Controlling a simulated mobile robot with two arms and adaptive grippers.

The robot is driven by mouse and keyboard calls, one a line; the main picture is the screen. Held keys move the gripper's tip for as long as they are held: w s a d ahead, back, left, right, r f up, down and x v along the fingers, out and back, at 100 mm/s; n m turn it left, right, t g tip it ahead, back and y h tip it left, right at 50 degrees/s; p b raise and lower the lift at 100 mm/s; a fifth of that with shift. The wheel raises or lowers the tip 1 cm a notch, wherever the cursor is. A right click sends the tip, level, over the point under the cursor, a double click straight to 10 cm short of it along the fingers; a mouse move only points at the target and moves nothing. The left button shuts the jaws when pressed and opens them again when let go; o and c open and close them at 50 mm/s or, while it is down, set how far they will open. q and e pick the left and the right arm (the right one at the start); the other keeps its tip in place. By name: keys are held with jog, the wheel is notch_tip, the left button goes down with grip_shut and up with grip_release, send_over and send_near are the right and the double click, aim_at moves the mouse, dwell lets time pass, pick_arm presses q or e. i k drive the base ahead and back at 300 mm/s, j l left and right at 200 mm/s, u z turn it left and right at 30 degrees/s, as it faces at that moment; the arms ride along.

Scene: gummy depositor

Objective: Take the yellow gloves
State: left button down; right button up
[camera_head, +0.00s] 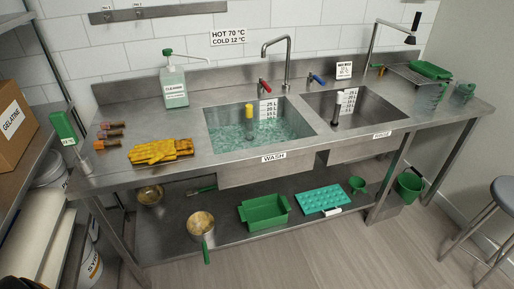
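The yellow gloves (160,151) lie flat on the steel counter, left of the wash basin. They appear stacked, with cuffs toward the right. Something dark shows at their lower edge; I cannot tell what it is. Neither of my grippers shows in the head view.
The wash sink (262,127) holds water and a yellow-topped upright object (249,112). A cleaner bottle (174,86) stands behind the gloves. Several small brushes (110,134) and a green-and-white container (65,127) are left of them. A stool (506,196) stands at right. The floor in front is clear.

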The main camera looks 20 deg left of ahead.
aim_at(155, 152)
jog(key=u, duration=1.5)
jog(key=i+l, duration=0.2)
jog(key=l, duration=0.2)
jog(key=i+l+u, duration=0.15)
jog(key=l, duration=0.2)
jog(key=i+l, duration=0.15)
jog(key=l, duration=0.3)
jog(key=i+l+u, duration=0.15)
jog(key=l, duration=0.25)
jog(key=i+l, duration=0.15)
jog(key=l, duration=0.25)
jog(key=i+l+u, duration=0.1)
jog(key=l, duration=0.35)
